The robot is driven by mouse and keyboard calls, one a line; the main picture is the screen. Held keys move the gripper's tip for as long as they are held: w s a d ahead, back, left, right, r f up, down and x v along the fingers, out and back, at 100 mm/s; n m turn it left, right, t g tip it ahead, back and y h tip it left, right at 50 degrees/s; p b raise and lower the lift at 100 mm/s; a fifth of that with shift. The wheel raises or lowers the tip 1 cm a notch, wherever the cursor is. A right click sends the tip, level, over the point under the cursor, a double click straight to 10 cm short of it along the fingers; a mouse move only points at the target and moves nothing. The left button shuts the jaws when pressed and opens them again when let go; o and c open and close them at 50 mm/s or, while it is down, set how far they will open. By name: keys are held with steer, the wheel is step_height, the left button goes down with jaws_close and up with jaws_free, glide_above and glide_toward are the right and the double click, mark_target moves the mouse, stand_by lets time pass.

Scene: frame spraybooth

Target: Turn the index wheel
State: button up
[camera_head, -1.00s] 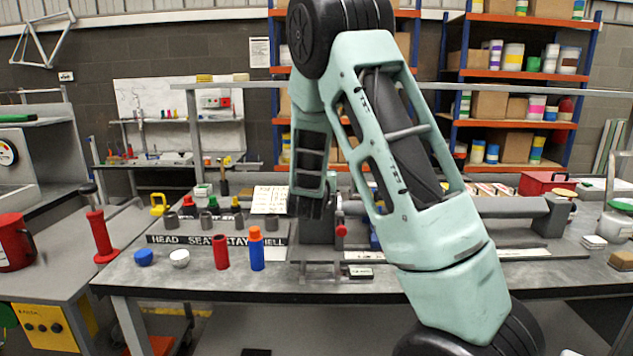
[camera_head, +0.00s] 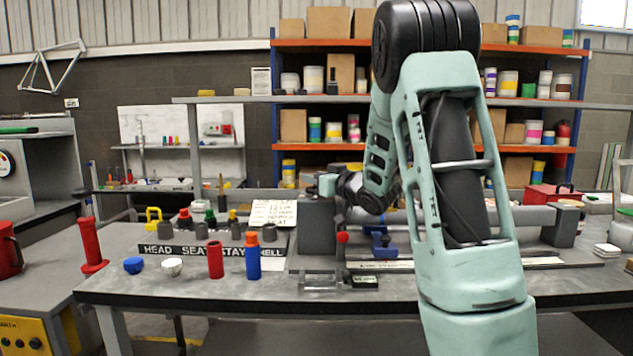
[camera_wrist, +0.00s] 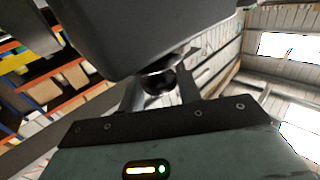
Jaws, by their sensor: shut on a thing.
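A grey block (camera_head: 317,226) with a red ball knob (camera_head: 342,237) on its right side stands on the bench, at the left end of a long grey tube. My gripper (camera_head: 327,185) is at the top of this block, partly hidden by my wrist. In the wrist view, my gripper (camera_wrist: 160,82) is shut on a small dark round part (camera_wrist: 161,80) just under a large dark grey body (camera_wrist: 150,35). I cannot tell whether this part belongs to the index wheel. No full wheel can be made out.
Left of the block stand a card (camera_head: 272,213), a lettered strip (camera_head: 215,251), a red cylinder (camera_head: 215,260) and a blue bottle with an orange top (camera_head: 252,255). A blue clamp (camera_head: 382,242) sits under the tube. A rail crosses above the bench.

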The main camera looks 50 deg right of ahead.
steer(key=shift+r+n+y, duration=0.1)
steer(key=shift+n+y, duration=0.4)
steer(key=shift+y, duration=0.1)
steer(key=o, duration=0.9)
steer(key=shift+o, duration=0.2)
steer(key=s+a, duration=0.1)
steer(key=s, duration=1.6)
steer(key=shift+s+a+b, duration=0.15)
steer(key=shift+a+b, duration=0.05)
steer(key=shift+b, duration=0.25)
